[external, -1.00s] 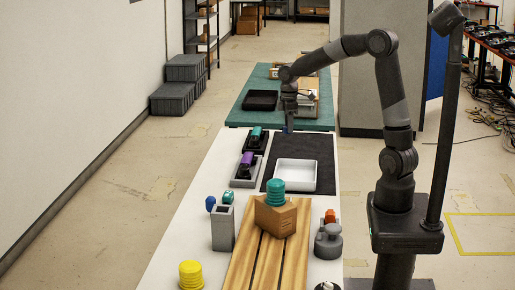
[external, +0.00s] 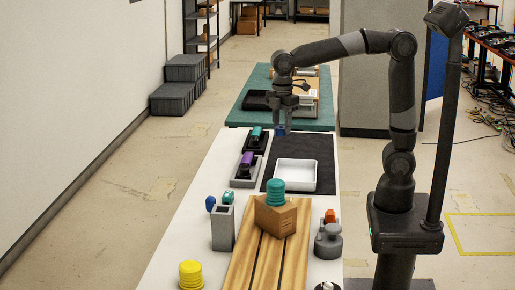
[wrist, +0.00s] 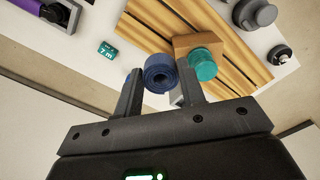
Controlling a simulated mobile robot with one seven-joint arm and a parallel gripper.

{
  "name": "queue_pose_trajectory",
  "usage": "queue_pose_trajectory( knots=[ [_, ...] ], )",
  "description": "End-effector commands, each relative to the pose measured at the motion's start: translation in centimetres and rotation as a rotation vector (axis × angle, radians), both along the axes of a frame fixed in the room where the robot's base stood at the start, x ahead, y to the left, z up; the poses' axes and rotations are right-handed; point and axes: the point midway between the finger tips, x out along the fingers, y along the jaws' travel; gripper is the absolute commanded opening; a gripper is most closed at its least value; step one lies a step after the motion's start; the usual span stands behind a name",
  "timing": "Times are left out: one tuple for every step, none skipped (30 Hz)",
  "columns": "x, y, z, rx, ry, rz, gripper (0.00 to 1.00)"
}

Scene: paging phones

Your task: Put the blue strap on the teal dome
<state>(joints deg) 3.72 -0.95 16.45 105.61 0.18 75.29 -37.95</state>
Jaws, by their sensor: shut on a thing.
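My gripper (wrist: 161,92) is shut on a rolled blue strap (wrist: 160,68), which sits between the two fingers in the wrist view. In the external view my gripper (external: 281,113) hangs above the far part of the white table, with the blue strap (external: 281,131) just below it. The teal dome (external: 275,191), ribbed and rounded, sits on a brown box (external: 276,217) on the slatted wooden board. The dome also shows in the wrist view (wrist: 203,66), right of the strap. The strap and the dome are apart.
A white tray (external: 296,174) stands on a dark mat beyond the box. A grey holder (external: 223,230) stands left of the box, a grey weight-like piece (external: 328,242) right of it. A yellow ribbed stack (external: 191,274) is at the near left.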

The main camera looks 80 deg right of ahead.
Motion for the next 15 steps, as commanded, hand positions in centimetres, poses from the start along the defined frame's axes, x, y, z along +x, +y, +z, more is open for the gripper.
queue_pose_trajectory(
  knots=[
    [-0.3,0.7,0.3,0.001,-0.001,0.015,0.15],
    [-0.4,1.0,0.4,0.001,-0.001,0.021,0.15],
    [-0.5,1.3,0.4,0.001,0.0,0.026,0.15],
    [-0.6,1.6,0.4,0.002,0.001,0.029,0.15],
    [-0.6,1.9,0.3,0.001,0.002,0.032,0.15],
    [-0.6,2.4,0.1,0.002,0.002,0.036,0.15],
    [-0.6,2.8,-0.1,0.002,0.002,0.038,0.15],
    [-0.6,3.3,-0.4,0.001,0.003,0.038,0.15],
    [-0.5,4.1,-1.0,0.002,0.005,0.039,0.15],
    [-0.5,4.7,-1.4,0.002,0.005,0.038,0.15],
    [-0.4,5.5,-1.8,0.002,0.004,0.04,0.15],
    [-0.3,6.4,-2.4,0.002,0.005,0.04,0.15],
    [-0.2,7.1,-2.8,0.002,0.006,0.039,0.15],
    [-0.2,7.8,-3.2,0.002,0.005,0.039,0.15],
    [-0.1,8.7,-3.8,0.002,0.005,0.039,0.15]
  ],
)
